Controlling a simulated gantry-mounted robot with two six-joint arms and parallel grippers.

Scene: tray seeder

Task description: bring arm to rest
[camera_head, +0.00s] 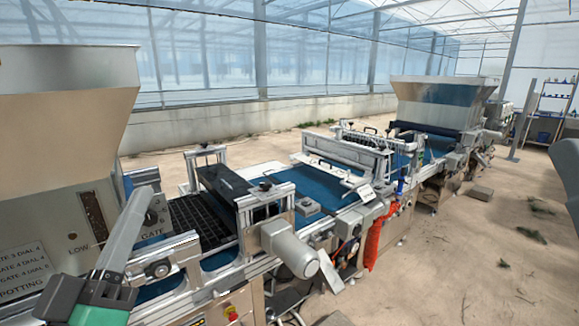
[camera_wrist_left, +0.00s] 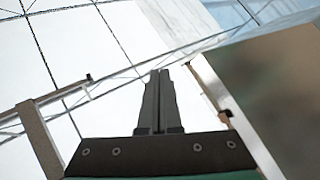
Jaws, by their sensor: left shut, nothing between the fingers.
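My left gripper (camera_head: 146,192) comes in at the lower left of the head view, with its grey fingers pointing up in front of the metal hopper machine. In the left wrist view its two dark fingers (camera_wrist_left: 160,72) lie together, with nothing between them. The fingers overlap the panel with a dial in the head view; I cannot tell whether they touch it. My right gripper does not show in either view.
A large metal hopper (camera_head: 62,110) stands close at the left. A black cell tray (camera_head: 190,218) lies on the blue conveyor (camera_head: 290,182), which runs toward a second hopper (camera_head: 440,100). A motor (camera_head: 288,248) juts out in front. Sandy floor (camera_head: 470,260) is open at the right.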

